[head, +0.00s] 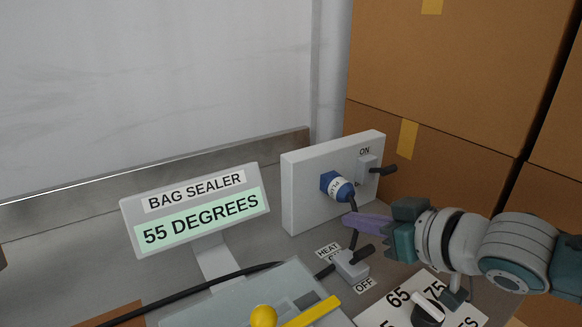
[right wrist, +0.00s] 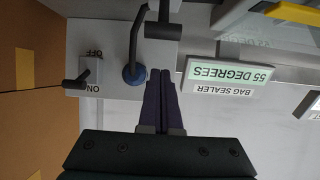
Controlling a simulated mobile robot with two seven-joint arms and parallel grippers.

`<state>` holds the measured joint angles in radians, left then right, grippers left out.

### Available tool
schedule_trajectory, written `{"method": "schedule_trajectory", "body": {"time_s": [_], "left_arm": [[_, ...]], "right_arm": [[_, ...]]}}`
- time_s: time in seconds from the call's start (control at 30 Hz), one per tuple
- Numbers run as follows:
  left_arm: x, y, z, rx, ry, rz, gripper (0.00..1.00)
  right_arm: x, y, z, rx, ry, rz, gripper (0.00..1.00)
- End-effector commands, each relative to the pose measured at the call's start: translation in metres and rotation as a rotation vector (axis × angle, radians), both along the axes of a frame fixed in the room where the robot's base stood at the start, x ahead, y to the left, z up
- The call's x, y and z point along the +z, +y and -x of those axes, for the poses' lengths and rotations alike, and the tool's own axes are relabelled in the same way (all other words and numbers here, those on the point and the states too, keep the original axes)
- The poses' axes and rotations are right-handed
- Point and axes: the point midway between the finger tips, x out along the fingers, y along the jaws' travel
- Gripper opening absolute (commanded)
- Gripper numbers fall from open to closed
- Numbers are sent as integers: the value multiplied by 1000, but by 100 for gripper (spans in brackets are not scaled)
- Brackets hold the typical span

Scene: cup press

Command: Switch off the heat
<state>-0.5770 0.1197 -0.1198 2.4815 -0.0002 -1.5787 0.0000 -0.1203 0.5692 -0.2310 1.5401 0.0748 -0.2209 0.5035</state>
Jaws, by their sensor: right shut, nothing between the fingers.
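The heat switch (head: 352,264) is a small grey box with dark levers, on the bench below my right gripper. A HEAT label (head: 327,249) lies behind it and an OFF label (head: 364,285) in front; a label between is partly covered. Which way its lever is set, I cannot tell. My right gripper (head: 348,222) has purple fingers, shut and empty, above and behind the switch, near the blue plug's cable. The fingers (right wrist: 161,74) also show in the right wrist view, by the plug (right wrist: 134,75). My left gripper is not in view.
A white wall panel (head: 300,190) holds the blue plug (head: 336,186) and another switch (head: 367,168) marked ON. A sign (head: 195,210) reads BAG SEALER, 55 DEGREES. A dial (head: 428,312) with 65 and 75 is at the front right. Cardboard boxes (head: 450,80) stand behind.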

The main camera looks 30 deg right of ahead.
Motion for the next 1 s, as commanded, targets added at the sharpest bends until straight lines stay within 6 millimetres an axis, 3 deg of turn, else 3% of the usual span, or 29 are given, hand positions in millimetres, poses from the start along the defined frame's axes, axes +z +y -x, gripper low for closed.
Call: {"method": "schedule_trajectory", "body": {"time_s": [0.2, 0.4, 0.6, 1.0], "left_arm": [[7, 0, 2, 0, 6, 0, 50], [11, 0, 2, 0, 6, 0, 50], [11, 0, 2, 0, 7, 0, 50], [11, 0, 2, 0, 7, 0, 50]], "right_arm": [[9, -3, 42, 1, 4, 1, 0], [16, -5, 70, 1, 1, 0, 0], [19, -6, 82, 1, -1, 0, 0], [19, -6, 82, 1, -2, 2, 0]]}}
